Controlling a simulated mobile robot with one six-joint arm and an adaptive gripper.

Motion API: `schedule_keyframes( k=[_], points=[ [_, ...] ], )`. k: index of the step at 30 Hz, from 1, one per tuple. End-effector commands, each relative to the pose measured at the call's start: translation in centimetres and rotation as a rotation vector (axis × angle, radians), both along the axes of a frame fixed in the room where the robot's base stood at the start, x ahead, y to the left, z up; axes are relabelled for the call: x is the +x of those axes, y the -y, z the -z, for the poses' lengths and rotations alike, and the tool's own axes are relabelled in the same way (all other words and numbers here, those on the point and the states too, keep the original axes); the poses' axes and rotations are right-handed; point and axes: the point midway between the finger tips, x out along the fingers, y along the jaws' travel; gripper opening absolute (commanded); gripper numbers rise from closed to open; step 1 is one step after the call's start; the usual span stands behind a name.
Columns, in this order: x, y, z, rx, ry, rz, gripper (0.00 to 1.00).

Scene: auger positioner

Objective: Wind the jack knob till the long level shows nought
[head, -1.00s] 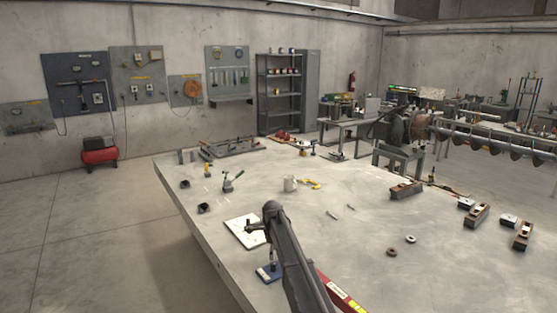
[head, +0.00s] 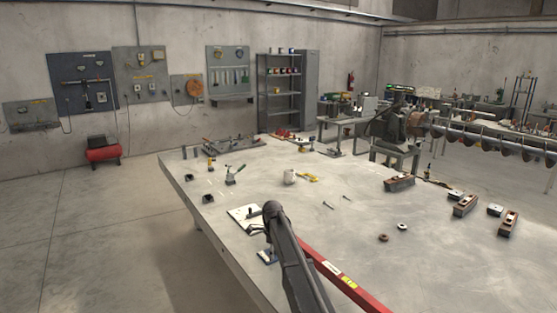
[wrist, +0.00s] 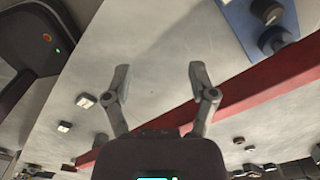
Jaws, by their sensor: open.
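The long level is a red bar with a yellow label (head: 350,284), lying aslant at the front of the bench in the head view. In the wrist view the red bar (wrist: 248,92) crosses behind my fingers. In the wrist view a blue plate (wrist: 236,14) with dark round knobs (wrist: 272,38) shows at upper right; I take one as the jack knob. My gripper (wrist: 160,74) is open and empty, apart from the knobs. The level's reading is not legible.
The pale bench top (head: 330,240) is broad and mostly clear. A white sheet or plate (head: 242,216) lies beside my arm. A mug (head: 290,177), dark rings (head: 383,238) and wooden-bodied blocks (head: 466,205) stand farther off. An auger (head: 480,135) is at the back right.

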Motion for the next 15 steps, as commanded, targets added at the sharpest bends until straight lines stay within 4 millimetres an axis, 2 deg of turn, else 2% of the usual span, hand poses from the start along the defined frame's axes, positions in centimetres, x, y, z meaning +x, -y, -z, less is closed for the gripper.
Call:
schedule_keyframes(
  k=[8, 15],
  points=[
    [-1.2, 1.0, 0.0, 0.0, 0.0, -0.048, 0.73],
    [-3.2, 2.5, 0.1, 0.0, 0.0, -0.139, 0.73]
  ],
)
